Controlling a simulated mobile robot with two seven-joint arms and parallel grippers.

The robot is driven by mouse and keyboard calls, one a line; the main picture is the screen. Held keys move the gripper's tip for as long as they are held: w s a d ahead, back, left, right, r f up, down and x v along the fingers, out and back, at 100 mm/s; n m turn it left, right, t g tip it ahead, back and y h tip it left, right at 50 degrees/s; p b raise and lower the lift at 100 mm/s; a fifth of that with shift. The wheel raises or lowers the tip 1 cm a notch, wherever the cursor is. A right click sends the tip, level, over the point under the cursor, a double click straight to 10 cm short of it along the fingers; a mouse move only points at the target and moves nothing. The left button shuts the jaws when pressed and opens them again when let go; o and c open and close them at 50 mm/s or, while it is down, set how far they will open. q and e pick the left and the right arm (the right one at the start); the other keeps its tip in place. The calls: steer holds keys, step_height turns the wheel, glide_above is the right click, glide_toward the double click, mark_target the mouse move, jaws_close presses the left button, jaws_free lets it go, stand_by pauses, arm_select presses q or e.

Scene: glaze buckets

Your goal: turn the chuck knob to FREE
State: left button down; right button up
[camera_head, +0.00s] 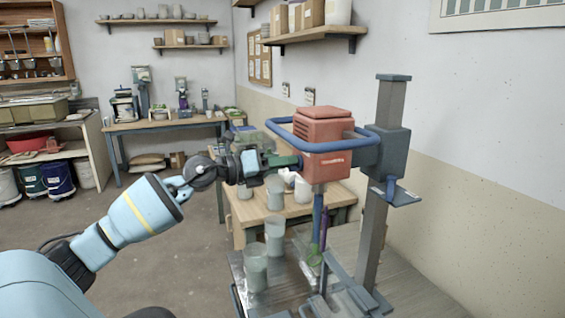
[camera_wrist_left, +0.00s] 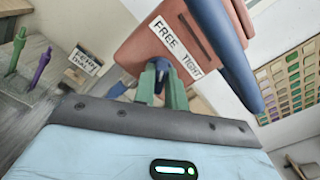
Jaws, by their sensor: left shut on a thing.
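The red mixer head (camera_head: 322,130) is mounted on a grey post, and it also shows in the left wrist view (camera_wrist_left: 150,45). A white label (camera_wrist_left: 175,47) on it reads FREE and TIGHT. My left gripper (camera_head: 296,161) reaches the lower left side of the head from the left. In the left wrist view its green fingers (camera_wrist_left: 161,86) are shut on the small blue-grey chuck knob (camera_wrist_left: 159,67) just below the label. The fingers hide much of the knob, and I cannot tell which word it points to. My right gripper is out of view.
A blue guard bar (camera_head: 283,133) loops around the head. The grey post (camera_head: 377,190) stands at right. Grey cups (camera_head: 256,270) stand on the table below. A purple tool (camera_wrist_left: 40,68) and a small sign (camera_wrist_left: 84,62) show at left in the wrist view.

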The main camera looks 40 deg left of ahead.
arm_select(q)
steer(key=shift+n, duration=0.9)
steer(key=c, duration=1.4)
jaws_free()
steer(key=shift+c, duration=0.2)
steer(key=shift+s+a, duration=0.1)
steer(key=v, duration=0.7)
steer(key=shift+s, duration=0.3)
steer(key=shift+a, duration=0.1)
